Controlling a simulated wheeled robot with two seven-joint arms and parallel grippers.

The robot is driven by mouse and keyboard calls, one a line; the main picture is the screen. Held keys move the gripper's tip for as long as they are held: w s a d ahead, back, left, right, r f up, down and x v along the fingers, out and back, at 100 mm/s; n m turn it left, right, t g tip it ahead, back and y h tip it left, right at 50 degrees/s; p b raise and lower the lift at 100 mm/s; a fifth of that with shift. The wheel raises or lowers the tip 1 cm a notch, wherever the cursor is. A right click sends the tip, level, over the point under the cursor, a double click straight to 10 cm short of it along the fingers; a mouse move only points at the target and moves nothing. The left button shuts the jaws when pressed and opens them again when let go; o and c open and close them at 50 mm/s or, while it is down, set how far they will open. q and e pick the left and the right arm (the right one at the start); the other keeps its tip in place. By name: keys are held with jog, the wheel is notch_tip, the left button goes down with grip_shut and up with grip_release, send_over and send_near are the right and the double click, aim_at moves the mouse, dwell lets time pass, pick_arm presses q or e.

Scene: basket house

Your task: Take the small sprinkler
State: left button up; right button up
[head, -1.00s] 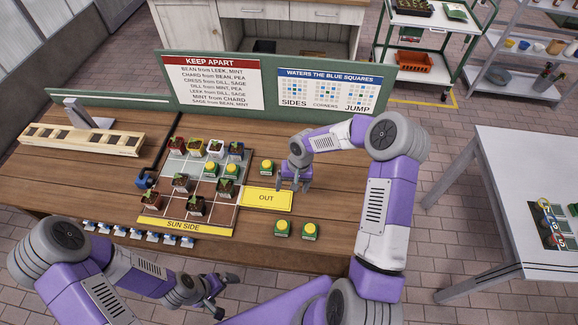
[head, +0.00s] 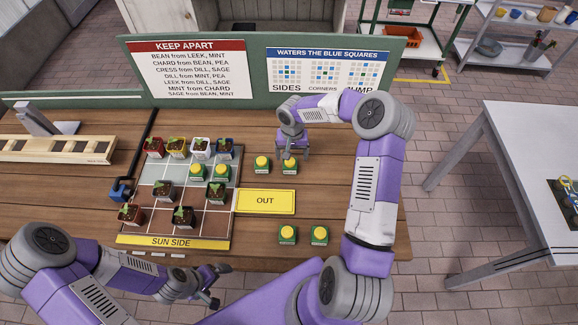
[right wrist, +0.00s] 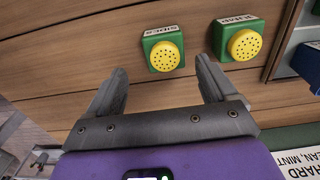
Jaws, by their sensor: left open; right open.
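Small green blocks with round yellow tops look like the sprinklers. Two stand behind the OUT card: a left one (head: 262,164) and a right one (head: 290,168). Two more, a front left one (head: 288,235) and a front right one (head: 319,235), stand in front of it. My right gripper (head: 293,154) is open and empty, just above and behind the right one of the back pair. In the right wrist view that sprinkler (right wrist: 163,50) lies ahead between the open fingers (right wrist: 160,82), apart from them; its neighbour (right wrist: 243,42) is to the right. My left gripper (head: 212,287) is open, low at the front.
The planting grid (head: 175,232) holds several potted seedlings and two similar green-yellow blocks. The yellow OUT card (head: 265,202) lies beside it. A KEEP APART sign (head: 190,75) and a watering sign (head: 328,75) stand behind. A wooden rack (head: 60,150) is at left.

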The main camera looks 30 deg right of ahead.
aim_at(290, 161)
jog(key=f, duration=0.5)
jog(key=shift+a+f, duration=0.35)
jog(key=c, duration=1.1)
